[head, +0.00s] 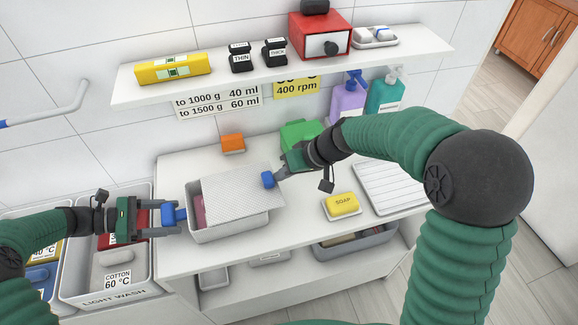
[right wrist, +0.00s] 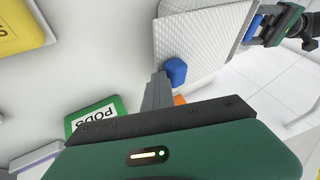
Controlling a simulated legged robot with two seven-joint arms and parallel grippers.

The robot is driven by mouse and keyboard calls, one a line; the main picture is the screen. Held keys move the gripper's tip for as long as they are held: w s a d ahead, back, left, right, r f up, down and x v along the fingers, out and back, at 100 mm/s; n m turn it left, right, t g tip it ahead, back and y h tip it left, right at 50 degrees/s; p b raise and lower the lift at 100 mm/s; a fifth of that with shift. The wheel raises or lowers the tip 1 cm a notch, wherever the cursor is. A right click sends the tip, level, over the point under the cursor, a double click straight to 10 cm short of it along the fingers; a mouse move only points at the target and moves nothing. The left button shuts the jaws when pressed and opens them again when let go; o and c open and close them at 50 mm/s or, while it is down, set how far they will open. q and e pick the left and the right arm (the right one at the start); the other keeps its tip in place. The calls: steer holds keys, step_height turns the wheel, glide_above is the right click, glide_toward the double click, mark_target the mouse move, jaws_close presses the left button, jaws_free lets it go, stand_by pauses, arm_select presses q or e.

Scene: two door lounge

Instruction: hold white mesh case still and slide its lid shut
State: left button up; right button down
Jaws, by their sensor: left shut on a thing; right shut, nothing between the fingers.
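The white mesh case (head: 232,226) stands on the counter. Its perforated lid (head: 232,182) lies over most of the top, offset to the right, leaving an open strip at the left with something pink (head: 199,209) inside. My left gripper (head: 178,214) is shut on the blue tab (head: 168,214) at the case's left end. A blue knob (head: 267,180) is at the lid's right side. My right gripper (head: 280,175) is shut and empty just right of the knob. In the right wrist view its fingertips (right wrist: 158,82) are close beside the knob (right wrist: 175,71); contact is unclear.
A green box (head: 300,133) is behind my right gripper. Yellow soap (head: 342,204) sits on a dish at the right, before a ribbed drainer (head: 389,186). An orange block (head: 232,144) is behind the case. Laundry bins (head: 75,290) are at the left. A shelf (head: 280,68) hangs above.

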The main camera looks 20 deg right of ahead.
steer(key=shift+s+a, duration=0.2)
steer(key=shift+a, duration=2.55)
arm_select(q)
steer(key=shift+d, duration=0.1)
arm_select(e)
steer(key=shift+d, duration=0.45)
steer(key=d, duration=0.4)
glide_toward(265, 180)
steer(key=d, duration=0.3)
steer(key=shift+w+d, duration=0.2)
steer(key=shift+d, duration=0.1)
